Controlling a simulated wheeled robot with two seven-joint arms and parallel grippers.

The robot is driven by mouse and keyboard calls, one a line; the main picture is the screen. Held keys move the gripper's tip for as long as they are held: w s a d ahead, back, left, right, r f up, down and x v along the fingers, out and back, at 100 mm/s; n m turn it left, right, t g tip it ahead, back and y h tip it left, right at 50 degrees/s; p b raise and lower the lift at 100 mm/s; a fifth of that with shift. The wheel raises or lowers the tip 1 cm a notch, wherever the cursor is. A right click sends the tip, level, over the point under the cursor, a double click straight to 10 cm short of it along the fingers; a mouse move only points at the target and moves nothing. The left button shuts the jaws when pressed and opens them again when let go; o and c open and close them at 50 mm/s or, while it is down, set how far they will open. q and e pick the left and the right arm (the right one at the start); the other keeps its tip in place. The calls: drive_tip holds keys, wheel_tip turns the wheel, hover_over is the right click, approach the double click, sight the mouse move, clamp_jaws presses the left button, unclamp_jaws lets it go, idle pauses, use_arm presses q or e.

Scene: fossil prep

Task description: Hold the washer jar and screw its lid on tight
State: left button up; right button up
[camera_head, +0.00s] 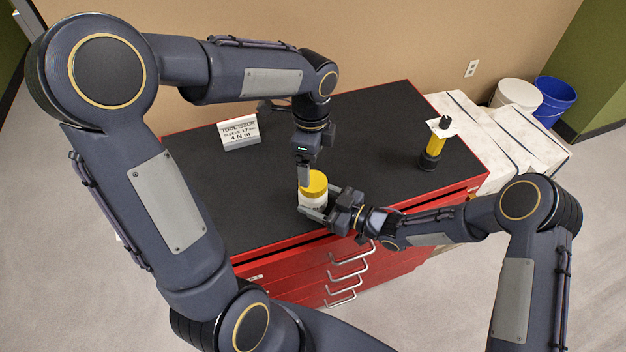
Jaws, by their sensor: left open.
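The washer jar (312,202) is white and stands upright near the front edge of the black cabinet top. Its yellow lid (316,183) sits on the jar's mouth; I cannot tell how far it is threaded. My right gripper (318,203) reaches in from the right, low down, with one finger in front of the jar and one behind, closed on its body. My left gripper (308,179) points down from above at the lid, open, with one finger showing at the lid's left side. The other finger is hidden, and contact with the lid is unclear.
The jar stands on a red tool cabinet (400,140) with a black top. A sign (239,133) stands at the back left. A yellow and black tool (433,150) stands at the right. White blocks (505,140) and white and blue bins (553,98) lie beyond the right edge.

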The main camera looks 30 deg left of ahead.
drive_tip(key=o, duration=0.5)
drive_tip(key=d+r, duration=0.1)
drive_tip(key=d, duration=1.1)
